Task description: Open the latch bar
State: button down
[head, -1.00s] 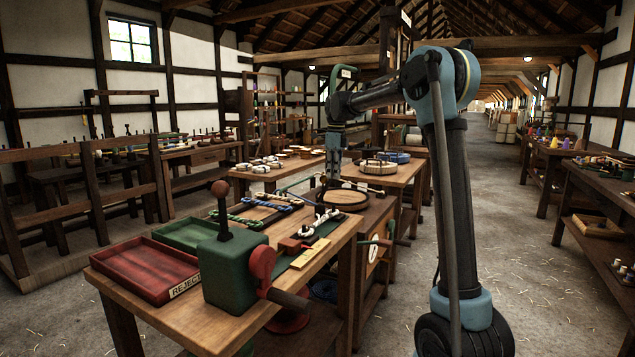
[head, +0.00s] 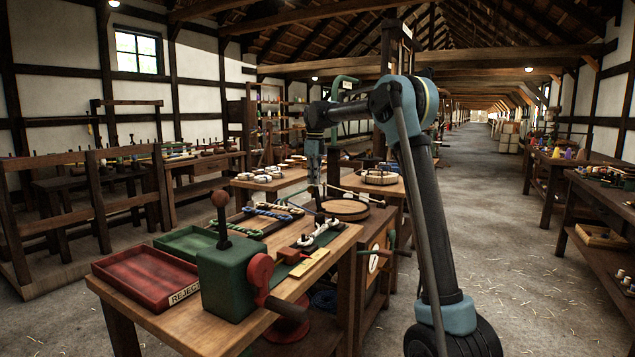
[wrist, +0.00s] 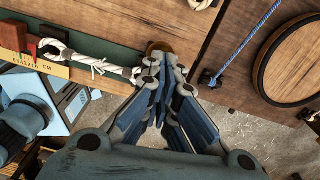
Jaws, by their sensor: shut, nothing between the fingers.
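My gripper (head: 318,204) hangs at the end of my arm over the far right part of the wooden bench (head: 335,245). In the wrist view its two blue-grey fingers (wrist: 160,68) are together, with nothing seen between them. A brown rounded knob (wrist: 160,47) shows just beyond the fingertips at the bench edge, partly hidden by them; I cannot tell whether they touch. I cannot make out the latch bar with certainty in either view.
A white rope piece (wrist: 95,62), a red block (wrist: 14,35) and a yellow rule (wrist: 60,71) lie beside the fingers. A round wooden lid (head: 345,208) is close by. A red tray (head: 147,275) and green crank box (head: 232,275) stand nearer. Aisle floor at right is clear.

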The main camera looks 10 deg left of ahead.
jog(key=shift+w+a, duration=0.1)
jog(key=shift+a, duration=0.25)
dwell(0.4)
notch_tip(320, 180, up, 11)
jog(key=w+a, duration=0.2)
jog(key=shift+a, duration=0.25)
dwell(0.4)
